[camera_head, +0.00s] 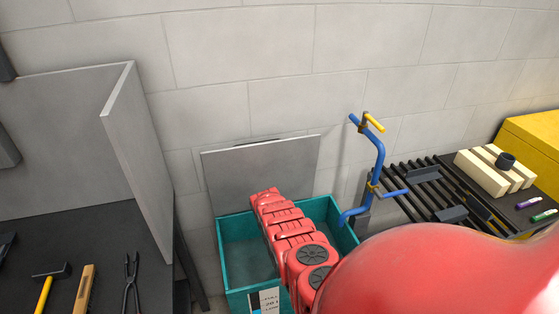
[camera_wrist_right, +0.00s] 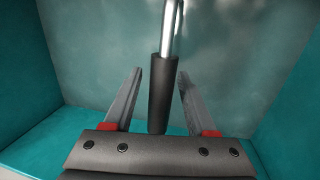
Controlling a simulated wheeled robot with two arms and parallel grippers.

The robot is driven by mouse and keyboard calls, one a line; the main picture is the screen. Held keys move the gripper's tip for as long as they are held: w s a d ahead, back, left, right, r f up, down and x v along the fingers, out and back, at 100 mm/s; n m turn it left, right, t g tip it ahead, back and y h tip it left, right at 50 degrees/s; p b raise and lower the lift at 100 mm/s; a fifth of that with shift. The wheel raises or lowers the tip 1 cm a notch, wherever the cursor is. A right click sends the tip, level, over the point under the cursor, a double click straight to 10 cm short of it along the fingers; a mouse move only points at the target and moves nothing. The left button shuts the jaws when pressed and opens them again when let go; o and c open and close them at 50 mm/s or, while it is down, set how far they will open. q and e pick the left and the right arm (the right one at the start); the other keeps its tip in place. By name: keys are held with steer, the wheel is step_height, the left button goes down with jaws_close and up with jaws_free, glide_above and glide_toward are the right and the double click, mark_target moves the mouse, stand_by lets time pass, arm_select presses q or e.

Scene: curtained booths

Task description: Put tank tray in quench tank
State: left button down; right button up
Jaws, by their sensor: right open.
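The quench tank (camera_head: 238,290) is a teal open-topped box on the floor by the wall in the head view. My right arm reaches over it and hides part of its inside. In the right wrist view, teal tank walls (camera_wrist_right: 22,75) surround my right gripper (camera_wrist_right: 160,74), which is open. A dark handle (camera_wrist_right: 158,110) on a shiny metal rod (camera_wrist_right: 171,28) stands between its two fingers, with gaps visible on both sides. The handle may belong to the tank tray; no tray body is clearly seen. The gripper is hidden in the head view. My left gripper is out of view.
A grey panel (camera_head: 265,175) stands behind the tank. A blue clamp-like tool (camera_head: 378,160) rises at its right, beside a slatted black rack (camera_head: 425,185). A dark table (camera_head: 110,255) with a hammer and tongs is at left, with an upright grey partition (camera_head: 135,150).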

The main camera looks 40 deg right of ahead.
steer(key=shift+r, duration=0.4)
steer(key=r, duration=0.1)
steer(key=r+p, duration=0.1)
steer(key=r, duration=0.1)
steer(key=shift+w+a, duration=0.2)
steer(key=shift+a, duration=0.05)
step_height(320, 180, up, 8)
steer(key=w+a+b, duration=0.1)
steer(key=shift+w, duration=0.15)
steer(key=shift+r, duration=0.15)
